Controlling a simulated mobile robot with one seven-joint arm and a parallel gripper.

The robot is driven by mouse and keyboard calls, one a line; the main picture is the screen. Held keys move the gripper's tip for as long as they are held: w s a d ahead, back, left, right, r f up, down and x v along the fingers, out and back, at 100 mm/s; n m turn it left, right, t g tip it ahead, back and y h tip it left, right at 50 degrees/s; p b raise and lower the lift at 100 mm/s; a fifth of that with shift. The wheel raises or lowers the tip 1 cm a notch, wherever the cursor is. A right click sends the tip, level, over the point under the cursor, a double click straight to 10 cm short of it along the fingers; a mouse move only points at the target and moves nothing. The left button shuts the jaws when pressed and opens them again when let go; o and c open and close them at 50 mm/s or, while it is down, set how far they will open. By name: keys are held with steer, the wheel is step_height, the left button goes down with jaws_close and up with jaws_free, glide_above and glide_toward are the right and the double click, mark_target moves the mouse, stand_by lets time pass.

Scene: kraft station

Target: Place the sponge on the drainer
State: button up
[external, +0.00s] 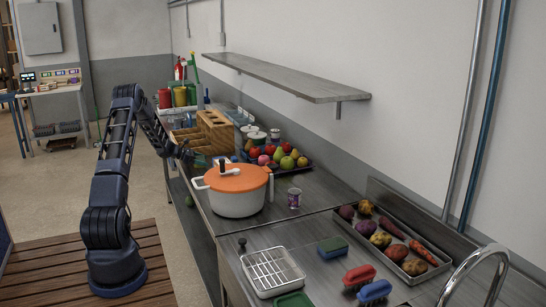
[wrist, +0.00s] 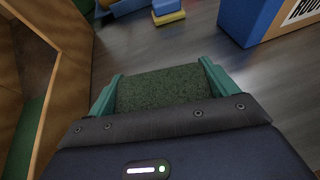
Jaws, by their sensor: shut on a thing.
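My gripper (wrist: 162,74) is shut on a sponge (wrist: 165,91) with a rough dark green face, which spans the gap between the two teal fingers in the wrist view. In the external view my gripper (external: 183,152) is at the far part of the counter, beside the wooden box. The held sponge cannot be made out there. The drainer (external: 272,271), a pale tray with a wire rack, lies at the near left of the counter, well away from my gripper. Nothing rests on its visible bars.
A wooden compartment box (external: 214,131) stands close to my gripper. A white pot (external: 235,201) with an orange lid stands between there and the drainer. Another sponge (external: 332,247), brushes (external: 360,275) and a vegetable tray (external: 437,264) lie to the drainer's right. A shelf (external: 290,79) overhangs the counter.

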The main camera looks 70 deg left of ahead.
steer(key=o, duration=0.9)
steer(key=shift+c, duration=0.2)
steer(key=shift+f, duration=0.1)
steer(key=shift+s, duration=0.2)
steer(key=v, duration=1)
steer(key=shift+s+d+r, duration=0.15)
steer(key=shift+s+r, duration=0.05)
steer(key=shift+r, duration=0.05)
